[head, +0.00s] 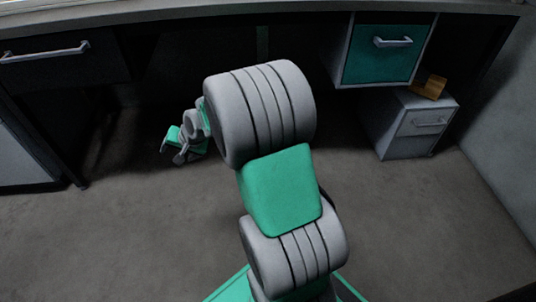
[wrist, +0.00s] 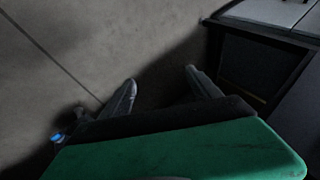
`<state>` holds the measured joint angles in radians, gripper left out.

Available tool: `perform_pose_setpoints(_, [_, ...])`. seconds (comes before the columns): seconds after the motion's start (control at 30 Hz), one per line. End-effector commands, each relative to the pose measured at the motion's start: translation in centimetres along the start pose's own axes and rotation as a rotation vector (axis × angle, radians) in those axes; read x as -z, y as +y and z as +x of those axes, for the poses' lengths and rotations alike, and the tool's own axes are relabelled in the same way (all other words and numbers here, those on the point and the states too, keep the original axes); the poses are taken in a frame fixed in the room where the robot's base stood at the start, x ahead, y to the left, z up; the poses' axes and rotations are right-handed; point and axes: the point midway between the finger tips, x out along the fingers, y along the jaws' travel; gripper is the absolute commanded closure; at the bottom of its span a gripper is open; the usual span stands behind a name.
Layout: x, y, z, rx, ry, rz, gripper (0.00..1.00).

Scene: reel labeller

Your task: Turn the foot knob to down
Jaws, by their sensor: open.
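My gripper (wrist: 163,88) is open in the wrist view, its two grey fingers spread apart with nothing between them. Dark floor and shadow lie behind the gap. In the head view my arm reaches forward and down toward the dark space under the desk; its far end is small and I cannot make out the fingers there. I cannot make out the foot knob in either view, nor which way it is turned.
A desk (head: 250,22) spans the back, with a dark drawer (head: 60,62) left and a green drawer (head: 380,55) right. A grey cabinet (head: 408,140) carrying a brown object (head: 430,87) stands below right. A dark framed unit (wrist: 255,65) is close right of my fingers. The front floor is clear.

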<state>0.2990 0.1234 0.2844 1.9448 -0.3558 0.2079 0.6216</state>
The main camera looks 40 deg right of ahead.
Motion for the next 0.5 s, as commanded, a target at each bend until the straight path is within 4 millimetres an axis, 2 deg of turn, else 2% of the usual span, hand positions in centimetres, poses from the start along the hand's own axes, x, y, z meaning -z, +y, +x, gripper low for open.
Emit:
perform_pose_setpoints(0.03, [2.7, 1.6, 3.5, 0.057, 0.037, 0.148, 0.28])
perform_pose_setpoints(0.1, [6.4, 3.4, 7.3, 0.169, 0.100, 0.367, 0.28])
perform_pose_setpoints(0.17, [9.3, 5.7, 10.1, 0.273, 0.153, 0.562, 0.28])
perform_pose_setpoints(0.2, [11.0, 7.7, 11.7, 0.345, 0.187, 0.693, 0.28])
perform_pose_setpoints(0.27, [13.0, 11.3, 13.7, 0.459, 0.236, 0.895, 0.28])
perform_pose_setpoints(0.3, [14.1, 14.0, 14.8, 0.541, 0.267, 1.032, 0.28])
perform_pose_setpoints(0.37, [15.1, 18.6, 15.9, 0.673, 0.318, 1.236, 0.28])
perform_pose_setpoints(0.4, [15.3, 21.9, 16.3, 0.764, 0.352, 1.368, 0.28])
perform_pose_setpoints(0.5, [14.5, 29.9, 16.3, 0.993, 0.431, 1.658, 0.28])
